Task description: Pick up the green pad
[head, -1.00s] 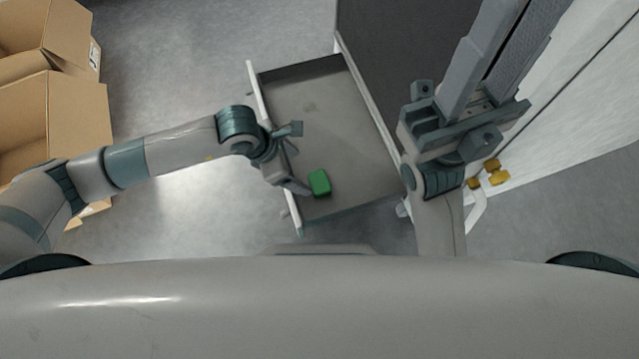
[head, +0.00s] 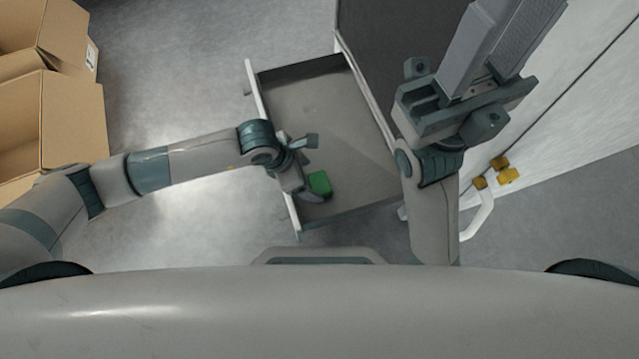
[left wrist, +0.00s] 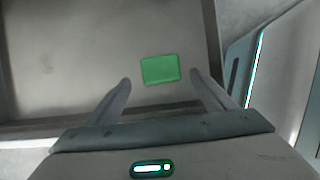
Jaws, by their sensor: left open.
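The green pad (head: 319,183) lies in the open grey drawer (head: 318,105), near its front corner. In the left wrist view the pad (left wrist: 160,69) is a flat green rectangle on the drawer floor, beyond and between the fingertips. My left gripper (head: 313,170) is over the drawer beside the pad and partly covers it in the head view. Its two fingers (left wrist: 160,86) are spread apart with nothing between them. My right gripper (head: 505,45) is at the upper right, away from the drawer; its fingers lie close together, and I cannot tell whether they are apart.
The drawer's front panel (head: 258,95) stands below my left forearm. A dark cabinet top (head: 395,60) lies right of the drawer. Yellow knobs (head: 507,175) and a white handle (head: 482,215) are at the right. Open cardboard boxes (head: 70,120) stand at the left.

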